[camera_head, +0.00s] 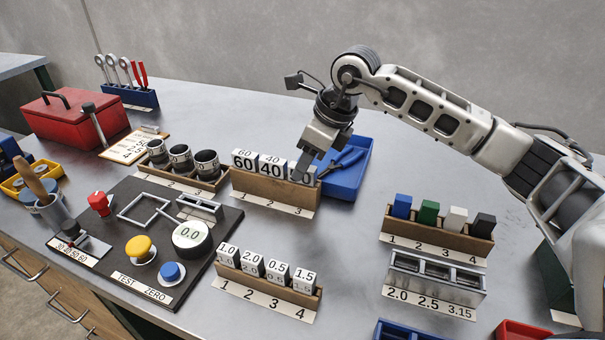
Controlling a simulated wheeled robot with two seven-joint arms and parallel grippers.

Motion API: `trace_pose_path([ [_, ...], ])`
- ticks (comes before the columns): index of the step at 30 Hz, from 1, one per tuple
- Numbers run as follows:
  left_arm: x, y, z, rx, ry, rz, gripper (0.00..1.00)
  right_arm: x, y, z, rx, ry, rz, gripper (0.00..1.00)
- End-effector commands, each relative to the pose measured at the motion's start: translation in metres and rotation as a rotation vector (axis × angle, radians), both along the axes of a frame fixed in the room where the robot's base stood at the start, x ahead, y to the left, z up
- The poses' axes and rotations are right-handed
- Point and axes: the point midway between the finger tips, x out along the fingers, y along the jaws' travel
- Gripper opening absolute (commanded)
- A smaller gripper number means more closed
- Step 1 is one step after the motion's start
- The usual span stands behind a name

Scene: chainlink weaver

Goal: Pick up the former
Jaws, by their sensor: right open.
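A wooden rack (275,193) with slots marked 1, 2 and 3 holds white number blocks, which may be the formers. The block marked 60 (243,163) is in slot 1 and the block marked 40 (270,168) is in slot 2. A third block (302,176) sits in slot 3, its number partly hidden by my gripper. My right gripper (305,163) is open and points down at this third block, with its fingers at the block's top. I cannot tell whether they touch it. My left gripper is not in view.
A blue tray (354,180) with pliers stands right behind the rack. A rack with dark cups (180,158) is close on its left. A black test panel (137,204) with buttons and a dial lies front left. A rack of smaller number blocks (265,272) is in front. Bare table lies between the racks.

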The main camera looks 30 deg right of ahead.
Motion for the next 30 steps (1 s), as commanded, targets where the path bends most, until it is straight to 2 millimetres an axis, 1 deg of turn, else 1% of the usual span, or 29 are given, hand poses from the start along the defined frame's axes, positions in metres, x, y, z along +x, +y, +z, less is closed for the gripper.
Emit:
trace_pose_path([
  [1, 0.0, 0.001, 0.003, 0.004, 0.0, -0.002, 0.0, 0.001, 0.003, -0.007, 0.0, 0.003, 0.0, 0.45],
  [3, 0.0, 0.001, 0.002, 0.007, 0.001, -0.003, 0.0, 0.004, 0.005, -0.015, 0.001, 0.002, 0.0, 0.45],
  [6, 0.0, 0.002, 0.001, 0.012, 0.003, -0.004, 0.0, 0.006, 0.006, -0.022, 0.0, 0.0, 0.0, 0.45],
  [13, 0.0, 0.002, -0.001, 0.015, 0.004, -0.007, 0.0, 0.007, 0.007, -0.023, -0.001, -0.001, 0.0, 0.45],
  [14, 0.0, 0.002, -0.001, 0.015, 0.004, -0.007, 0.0, 0.007, 0.007, -0.023, -0.001, -0.001, 0.0, 0.4],
  [15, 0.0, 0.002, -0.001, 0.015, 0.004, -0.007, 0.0, 0.007, 0.006, -0.023, -0.001, -0.001, 0.0, 0.29],
  [17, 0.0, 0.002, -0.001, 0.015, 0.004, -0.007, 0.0, 0.007, 0.006, -0.023, -0.001, -0.001, 0.0, 0.12],
  [18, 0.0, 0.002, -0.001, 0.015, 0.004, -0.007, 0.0, 0.007, 0.006, -0.023, -0.001, -0.001, 0.0, 0.01],
  [26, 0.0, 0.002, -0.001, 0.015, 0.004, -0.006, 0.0, 0.007, 0.006, -0.022, 0.0, -0.003, -0.001, 0.0],
  [29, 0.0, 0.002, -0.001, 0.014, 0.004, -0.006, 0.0, 0.007, 0.006, -0.018, 0.001, -0.003, -0.001, 0.0],
  [30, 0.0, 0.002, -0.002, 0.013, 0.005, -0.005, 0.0, 0.008, 0.007, -0.014, 0.001, -0.006, -0.001, 0.0],
])
